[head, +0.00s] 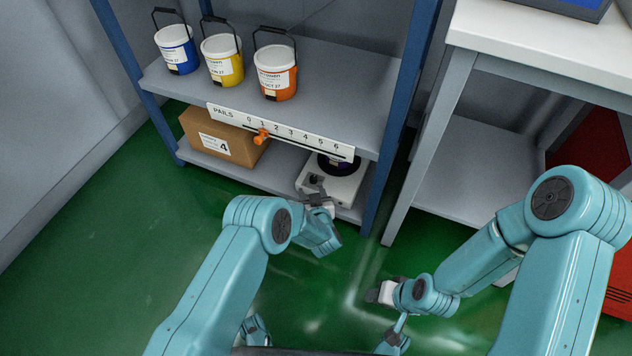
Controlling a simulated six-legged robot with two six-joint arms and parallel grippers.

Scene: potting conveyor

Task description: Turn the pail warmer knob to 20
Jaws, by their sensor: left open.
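The pail warmer (346,188) is a white box with a dark round plate on top, at the right end of the lower shelf. My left gripper (316,184) is at its front left side, open, with its fingers overlapping the warmer's front in the picture. The knob and its scale cannot be made out; the gripper covers part of the front. Whether the fingers touch or surround a knob cannot be told. My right gripper (375,294) is low over the green floor, away from the shelf; its finger opening is too small to read.
Blue, yellow and orange pails (222,70) stand on the upper shelf (335,85). Its front edge carries a 0–6 scale strip (300,135) with an orange pointer (261,137). A cardboard box (222,138) sits left of the warmer. A blue post (384,160) and white-topped bench (500,40) stand right.

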